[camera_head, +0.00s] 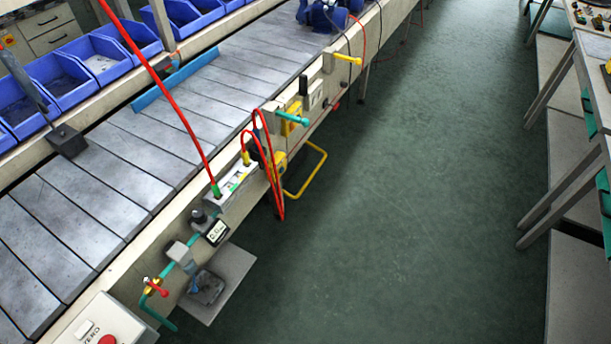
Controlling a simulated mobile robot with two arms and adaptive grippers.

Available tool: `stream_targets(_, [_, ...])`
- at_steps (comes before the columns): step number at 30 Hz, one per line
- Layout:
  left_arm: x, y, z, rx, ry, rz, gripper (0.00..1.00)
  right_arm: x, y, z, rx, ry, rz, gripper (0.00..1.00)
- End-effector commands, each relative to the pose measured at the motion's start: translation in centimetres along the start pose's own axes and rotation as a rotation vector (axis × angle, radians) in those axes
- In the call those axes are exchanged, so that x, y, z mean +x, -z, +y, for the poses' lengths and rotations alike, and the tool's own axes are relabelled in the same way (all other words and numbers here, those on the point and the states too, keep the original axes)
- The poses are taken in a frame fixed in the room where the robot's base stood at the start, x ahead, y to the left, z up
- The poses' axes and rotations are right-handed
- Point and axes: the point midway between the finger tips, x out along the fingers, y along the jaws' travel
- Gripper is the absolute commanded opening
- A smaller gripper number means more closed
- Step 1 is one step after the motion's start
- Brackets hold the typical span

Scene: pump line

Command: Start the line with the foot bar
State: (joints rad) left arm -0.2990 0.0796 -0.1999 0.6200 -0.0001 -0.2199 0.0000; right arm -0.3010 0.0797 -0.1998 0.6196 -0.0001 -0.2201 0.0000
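A yellow bent bar (312,175), which looks like the foot bar, sticks out low from the side of the conveyor line (120,165) over the green floor. Its inner end is hidden behind the line's side fittings. Nothing touches the part of it that shows. Neither of my grippers is in view. A blue pump (322,17) sits on the far end of the visible belt, partly cut off by the top edge.
Red hoses, a teal-handled valve (291,118) and a yellow-handled one (347,59) stick out from the line's side. A control box with a red button (108,340) is at bottom left. The green floor (420,190) is clear up to benches at right.

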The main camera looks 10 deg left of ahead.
Motion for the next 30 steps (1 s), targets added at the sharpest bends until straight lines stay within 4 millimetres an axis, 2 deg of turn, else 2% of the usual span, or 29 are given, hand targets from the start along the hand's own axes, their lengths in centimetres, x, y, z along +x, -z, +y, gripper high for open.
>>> stream_targets(2, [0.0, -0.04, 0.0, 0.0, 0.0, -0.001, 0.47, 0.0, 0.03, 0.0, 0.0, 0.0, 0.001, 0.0])
stream_targets(13, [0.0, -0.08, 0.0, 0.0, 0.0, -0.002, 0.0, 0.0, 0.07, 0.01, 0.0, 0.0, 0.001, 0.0])
stream_targets(30, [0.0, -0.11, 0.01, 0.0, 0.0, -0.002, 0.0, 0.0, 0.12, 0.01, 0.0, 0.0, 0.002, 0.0])
